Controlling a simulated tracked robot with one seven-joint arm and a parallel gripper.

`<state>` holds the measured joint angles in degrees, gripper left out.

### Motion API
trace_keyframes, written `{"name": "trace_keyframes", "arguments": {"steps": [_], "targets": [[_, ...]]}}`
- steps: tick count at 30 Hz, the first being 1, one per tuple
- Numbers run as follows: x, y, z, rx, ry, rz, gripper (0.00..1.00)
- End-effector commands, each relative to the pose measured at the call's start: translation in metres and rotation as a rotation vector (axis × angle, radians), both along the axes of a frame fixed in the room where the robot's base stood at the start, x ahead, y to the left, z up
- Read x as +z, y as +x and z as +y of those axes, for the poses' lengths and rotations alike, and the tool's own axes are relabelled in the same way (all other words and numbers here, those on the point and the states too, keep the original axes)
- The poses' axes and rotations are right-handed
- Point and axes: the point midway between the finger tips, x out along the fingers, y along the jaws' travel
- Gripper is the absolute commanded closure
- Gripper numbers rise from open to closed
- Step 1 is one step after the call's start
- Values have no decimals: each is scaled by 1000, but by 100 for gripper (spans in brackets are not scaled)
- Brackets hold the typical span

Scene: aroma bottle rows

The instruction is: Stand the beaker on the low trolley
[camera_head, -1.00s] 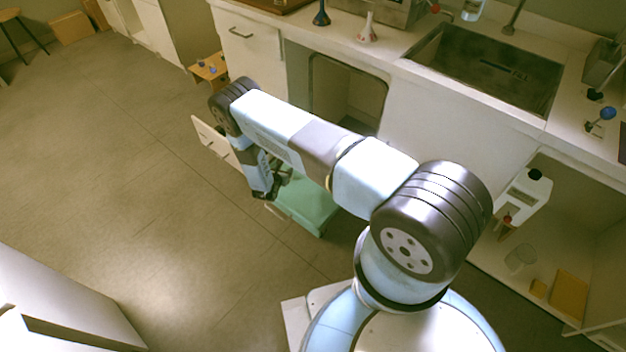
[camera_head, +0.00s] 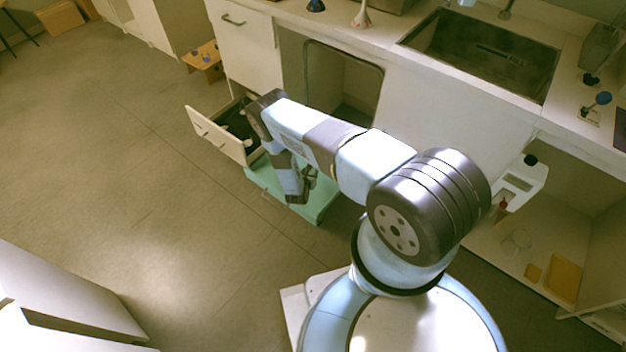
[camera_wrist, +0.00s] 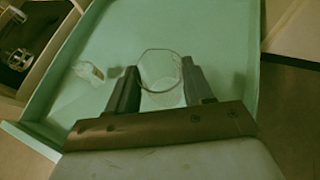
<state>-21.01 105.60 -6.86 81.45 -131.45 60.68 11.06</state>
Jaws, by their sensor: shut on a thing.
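The beaker (camera_wrist: 161,72) is clear glass and sits between my gripper's fingers in the wrist view. My gripper (camera_wrist: 160,87) is shut on it. The low trolley (camera_wrist: 215,22) has a green top, and the beaker shows over that top. I cannot tell whether the beaker's base touches it. In the head view the trolley (camera_head: 318,205) stands on the floor beside the cabinets, partly hidden by my arm. My gripper (camera_head: 303,197) is over the trolley there, and the beaker cannot be made out.
A small clear object (camera_wrist: 90,71) lies on the trolley, left of my gripper. An open drawer (camera_head: 216,136) with dark contents juts out beside the trolley. Floor at left is clear.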

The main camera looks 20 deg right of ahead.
Motion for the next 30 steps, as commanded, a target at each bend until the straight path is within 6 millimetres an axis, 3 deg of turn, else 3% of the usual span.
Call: {"name": "trace_keyframes", "arguments": {"steps": [8, 15, 27, 28, 30], "targets": [[-18, -4, -15, -2, 0, 0, 78], [-43, -3, -12, 0, 0, -1, 78], [-47, -3, -12, 0, -1, 0, 78], [-47, -3, -12, 0, -1, 0, 47], [-47, -3, -12, 0, -1, 0, 40]]}}
